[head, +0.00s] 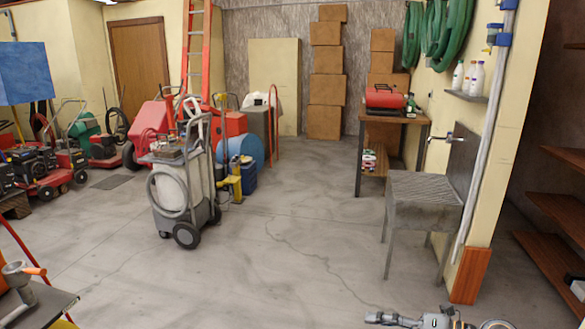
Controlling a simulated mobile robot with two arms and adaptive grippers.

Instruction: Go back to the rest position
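My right gripper (378,318) shows at the bottom edge, right of centre, low over the grey concrete floor (300,270). It points left, and part of it and its arm is cut off by the frame. Whether its fingers are open or shut cannot be made out. No object is visible in it. My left gripper is not in view.
A hose cart (182,190) stands left of centre. A metal sink (425,187) and a wooden bench (393,120) are at the right. Brown shelves (555,215) are far right. A grey tabletop (45,303) is at lower left. The middle floor is clear.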

